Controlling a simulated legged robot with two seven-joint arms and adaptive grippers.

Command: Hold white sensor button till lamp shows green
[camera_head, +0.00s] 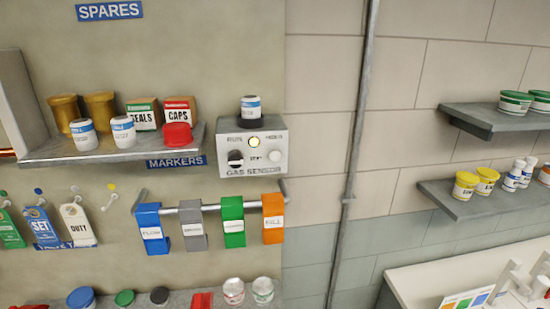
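The gas sensor box (253,148) is a pale grey unit on the wall near the middle of the head view. Its lamp (254,141) glows yellowish-white, not green. The white button (275,156) is at the lower right of its face, with nothing touching it. A black knob (235,158) is at the lower left. A white bottle with a blue band (251,107) stands upright in a dark holder on top of the box. Neither of my grippers is in view.
A shelf (130,150) left of the sensor carries jars, bottles and boxes. Coloured tags hang from a rail (205,207) below it. A vertical pipe (353,150) runs to the right. Stocked shelves (490,205) are on the far right. The space before the sensor is clear.

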